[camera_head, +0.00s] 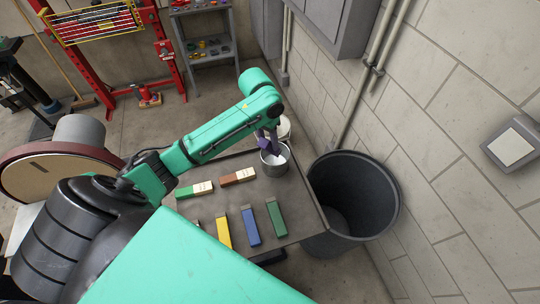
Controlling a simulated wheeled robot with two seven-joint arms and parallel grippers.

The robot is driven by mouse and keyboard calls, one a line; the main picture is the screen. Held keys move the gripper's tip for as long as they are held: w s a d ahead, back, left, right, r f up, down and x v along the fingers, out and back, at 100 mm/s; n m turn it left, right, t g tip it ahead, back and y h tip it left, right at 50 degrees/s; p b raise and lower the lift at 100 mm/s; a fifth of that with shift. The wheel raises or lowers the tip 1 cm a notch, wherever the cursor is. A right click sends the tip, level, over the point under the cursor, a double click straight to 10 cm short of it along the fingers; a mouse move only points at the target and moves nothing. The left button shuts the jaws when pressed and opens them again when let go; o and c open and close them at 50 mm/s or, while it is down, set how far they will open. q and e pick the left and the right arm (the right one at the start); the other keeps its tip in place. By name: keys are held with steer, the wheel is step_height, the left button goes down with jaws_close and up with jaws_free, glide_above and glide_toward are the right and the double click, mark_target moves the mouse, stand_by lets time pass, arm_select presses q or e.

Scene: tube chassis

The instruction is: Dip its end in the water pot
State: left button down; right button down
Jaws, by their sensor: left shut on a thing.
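A small metal pot (275,168) stands at the back right of the dark table. My left gripper (270,147) points down right over the pot, at its mouth. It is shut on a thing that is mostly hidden. A pale bit shows below the fingers, inside the pot's rim; I cannot tell whether it touches the water. The water surface is not clear to see. My right gripper is not in view.
The table (290,190) bears a green-and-white bar (195,189), a brown-and-white bar (238,176), a yellow bar (223,232), a blue bar (250,227) and a green bar (276,218). A dark bin (352,200) stands right of the table, by the wall.

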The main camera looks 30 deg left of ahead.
arm_select(q)
steer(key=shift+r, duration=2.35)
steer(key=shift+r, duration=2)
steer(key=shift+s+f, duration=0.1)
